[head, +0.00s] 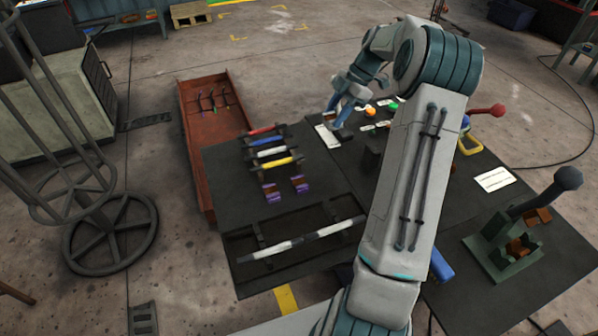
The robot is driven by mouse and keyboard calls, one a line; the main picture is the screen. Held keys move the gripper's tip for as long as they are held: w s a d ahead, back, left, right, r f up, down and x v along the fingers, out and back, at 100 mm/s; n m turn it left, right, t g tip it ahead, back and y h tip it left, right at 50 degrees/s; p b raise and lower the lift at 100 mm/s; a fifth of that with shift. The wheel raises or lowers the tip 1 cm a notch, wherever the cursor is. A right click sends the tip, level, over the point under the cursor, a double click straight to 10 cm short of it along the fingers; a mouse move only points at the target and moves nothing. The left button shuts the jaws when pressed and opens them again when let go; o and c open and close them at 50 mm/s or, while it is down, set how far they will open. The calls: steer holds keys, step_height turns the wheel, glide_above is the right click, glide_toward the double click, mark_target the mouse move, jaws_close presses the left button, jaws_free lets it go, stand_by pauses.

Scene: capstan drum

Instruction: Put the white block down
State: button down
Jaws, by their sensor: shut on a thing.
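My gripper (341,108) is at the upper middle of the head view, pointing down over the far part of the dark table (235,165). It is shut on a small pale thing, which I take to be the white block (347,105); the fingers hide most of it.
Red, blue, white and yellow bars (276,162) lie on a rack left of my arm. A green lever device (503,250) stands at right. Small coloured objects (370,111) sit right of the gripper.

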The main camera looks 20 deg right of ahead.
steer(key=s+a+f, duration=0.1)
steer(key=s+f, duration=0.1)
steer(key=s, duration=0.1)
steer(key=s+a+f, duration=0.2)
steer(key=s, duration=0.1)
steer(key=s+a+f+p, duration=0.1)
steer(key=s+a+f, duration=0.1)
steer(key=s, duration=0.1)
steer(key=shift+s+a+f, duration=0.15)
steer(key=shift+s+f, duration=0.1)
steer(key=shift+s, duration=0.1)
steer(key=shift+f, duration=1.95)
steer(key=shift+f, duration=0.2)
steer(key=c, duration=0.9)
jaws_free()
steer(key=shift+r, duration=0.1)
steer(key=shift+o, duration=0.2)
steer(key=shift+r, duration=0.1)
